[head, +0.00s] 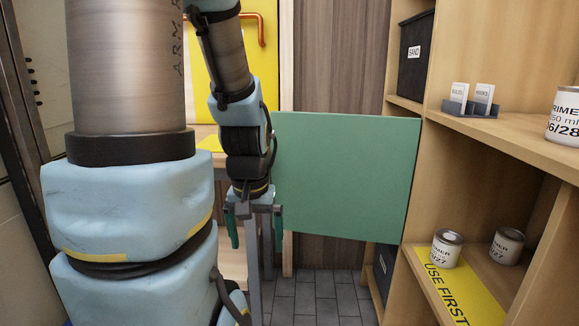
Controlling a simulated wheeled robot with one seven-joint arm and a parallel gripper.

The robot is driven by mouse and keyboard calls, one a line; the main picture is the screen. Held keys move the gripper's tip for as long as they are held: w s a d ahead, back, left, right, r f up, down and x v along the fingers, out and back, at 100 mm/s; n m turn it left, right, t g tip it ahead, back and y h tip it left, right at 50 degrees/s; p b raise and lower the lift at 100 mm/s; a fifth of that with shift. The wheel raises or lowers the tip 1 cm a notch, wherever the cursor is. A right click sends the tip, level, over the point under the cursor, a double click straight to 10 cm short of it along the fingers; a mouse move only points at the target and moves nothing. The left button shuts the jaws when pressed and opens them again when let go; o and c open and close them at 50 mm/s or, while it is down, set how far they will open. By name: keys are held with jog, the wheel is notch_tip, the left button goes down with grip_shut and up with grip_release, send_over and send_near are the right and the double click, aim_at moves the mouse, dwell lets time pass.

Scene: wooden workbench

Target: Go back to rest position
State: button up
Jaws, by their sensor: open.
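My gripper (256,231) hangs from my arm near the middle of the head view. It points down with its two green-tipped fingers spread apart. It is open, with nothing between the fingers. A flat green panel (345,175) stands just behind and to the right of it. I cannot tell whether the gripper touches the panel. My large blue and metal arm links fill the left of the view and hide what lies behind them.
A wooden shelf unit (465,60) stands on the right. Its lower shelf has a yellow "USE FIRST" strip (462,297), with a primer can (446,250) on it and another can (507,247) beside it. A can (565,118) and a card holder (470,107) stand above. Tiled floor (320,298) shows below the panel.

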notch_tip(320, 180, up, 23)
jog(key=p, duration=2.1)
